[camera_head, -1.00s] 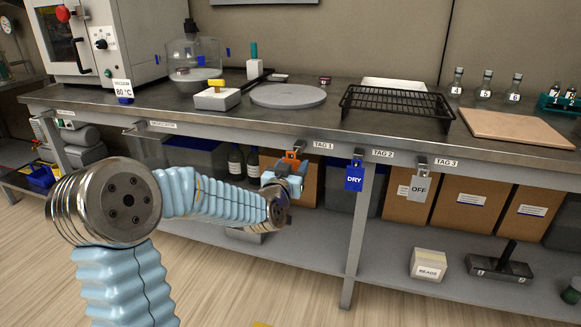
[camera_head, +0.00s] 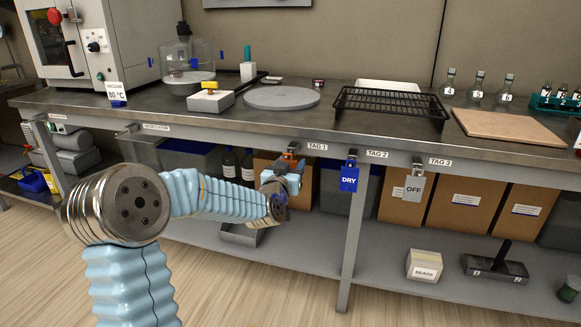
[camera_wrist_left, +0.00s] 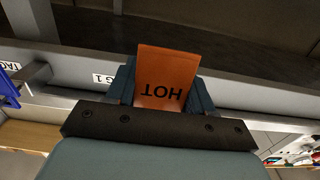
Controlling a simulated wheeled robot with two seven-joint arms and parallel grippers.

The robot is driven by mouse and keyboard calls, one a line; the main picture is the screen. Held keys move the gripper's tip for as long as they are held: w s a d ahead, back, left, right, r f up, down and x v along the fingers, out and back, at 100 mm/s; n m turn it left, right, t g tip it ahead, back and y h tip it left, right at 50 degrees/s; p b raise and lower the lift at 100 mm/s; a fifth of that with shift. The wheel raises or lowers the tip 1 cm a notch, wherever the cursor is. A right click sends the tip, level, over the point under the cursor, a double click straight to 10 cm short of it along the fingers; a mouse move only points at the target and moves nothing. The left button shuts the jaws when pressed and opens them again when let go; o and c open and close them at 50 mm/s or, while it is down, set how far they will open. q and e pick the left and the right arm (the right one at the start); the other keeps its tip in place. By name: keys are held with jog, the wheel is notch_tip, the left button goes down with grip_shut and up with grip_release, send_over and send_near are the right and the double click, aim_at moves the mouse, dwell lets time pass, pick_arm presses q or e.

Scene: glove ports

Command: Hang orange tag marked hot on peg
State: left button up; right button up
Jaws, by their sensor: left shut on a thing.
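The orange tag (camera_head: 290,154) is by the TAG 1 label under the bench's front edge. In the left wrist view the orange tag (camera_wrist_left: 166,80) reads HOT, upside down in the picture. My left gripper (camera_head: 295,172) is shut on it; its blue fingers also show in the left wrist view (camera_wrist_left: 160,92), one on each side of the tag. The TAG 1 peg is hidden behind the tag and fingers, so I cannot tell whether the tag is touching it. My right gripper is not in view.
A blue DRY tag (camera_head: 349,178) hangs at TAG 2, just right of my left gripper. A grey OFF tag (camera_head: 413,188) hangs at TAG 3. The bench's front edge (camera_head: 230,125) is above the gripper. Boxes (camera_head: 466,203) stand on the shelf below.

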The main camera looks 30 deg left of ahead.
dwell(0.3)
pick_arm(q)
jog(key=o, duration=1.5)
jog(key=b+v, duration=0.2)
jog(key=v, duration=1.2)
jog(key=d+f+g+h+p, duration=0.2)
jog(key=d+f+g+h, duration=0.3)
jog(key=f, duration=0.7)
jog(key=d+f+g+h+p, duration=0.15)
jog(key=d+f, duration=0.45)
jog(key=f, duration=0.6)
jog(key=s+d+f+g+h+p, duration=0.1)
jog(key=s+d+f+g, duration=0.4)
jog(key=s+f, duration=0.3)
jog(key=s+d+f+m+g+h+p, duration=0.1)
jog(key=s+d+f+g, duration=0.4)
jog(key=s+d+f, duration=0.2)
jog(key=s+f, duration=0.2)
jog(key=s, duration=0.2)
jog(key=shift+f, duration=0.25)
